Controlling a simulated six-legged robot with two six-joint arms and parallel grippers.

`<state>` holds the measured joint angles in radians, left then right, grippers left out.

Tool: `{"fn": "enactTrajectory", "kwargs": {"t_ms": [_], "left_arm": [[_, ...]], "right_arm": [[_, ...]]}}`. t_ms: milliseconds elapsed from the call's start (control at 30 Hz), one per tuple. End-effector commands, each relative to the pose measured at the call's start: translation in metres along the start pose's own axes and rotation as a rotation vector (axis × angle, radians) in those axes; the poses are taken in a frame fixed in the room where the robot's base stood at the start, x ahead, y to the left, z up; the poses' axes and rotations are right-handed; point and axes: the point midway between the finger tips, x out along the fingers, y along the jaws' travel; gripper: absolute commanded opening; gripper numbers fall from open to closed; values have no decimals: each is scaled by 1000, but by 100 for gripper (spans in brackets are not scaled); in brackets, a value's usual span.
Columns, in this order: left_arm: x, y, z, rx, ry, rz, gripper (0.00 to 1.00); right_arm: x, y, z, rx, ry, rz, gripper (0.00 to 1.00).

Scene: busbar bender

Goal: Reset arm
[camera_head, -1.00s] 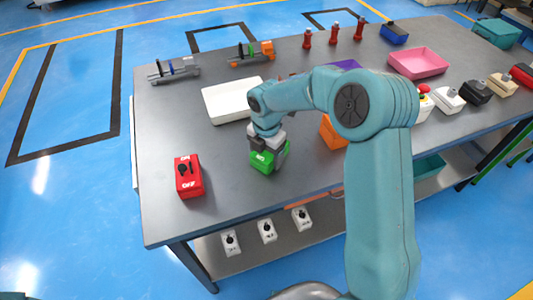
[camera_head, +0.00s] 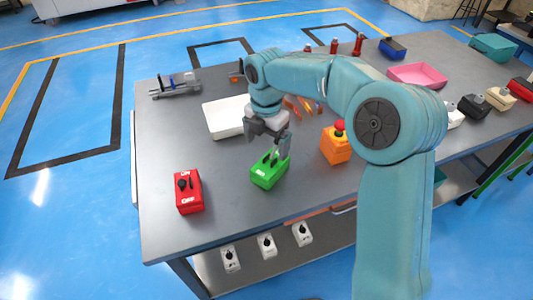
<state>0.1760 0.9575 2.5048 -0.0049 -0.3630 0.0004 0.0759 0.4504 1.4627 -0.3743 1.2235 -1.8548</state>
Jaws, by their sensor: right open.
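My right arm reaches over the grey table from the right. My right gripper (camera_head: 270,143) is open, pointing down, just above and behind a green switch box (camera_head: 268,172). One finger shows close to the top of the box; I cannot tell whether it touches. The green box stands on the table and its top switch partly shows. My left gripper is not in view.
A red switch box (camera_head: 188,192) stands to the left, and an orange box with a red button (camera_head: 336,147) to the right. A white tray (camera_head: 222,118) lies behind the gripper, a pink tray (camera_head: 418,76) farther right.

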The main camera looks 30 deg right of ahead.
Motion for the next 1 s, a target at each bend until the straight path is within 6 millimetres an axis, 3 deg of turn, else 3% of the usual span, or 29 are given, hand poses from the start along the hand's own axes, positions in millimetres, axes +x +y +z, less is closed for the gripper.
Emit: {"fn": "enactTrajectory", "kwargs": {"t_ms": [667,1000], "left_arm": [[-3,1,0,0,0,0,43],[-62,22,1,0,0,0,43]], "right_arm": [[-10,0,0,0,1,-1,100],[-74,0,0,0,1,-1,100]]}}
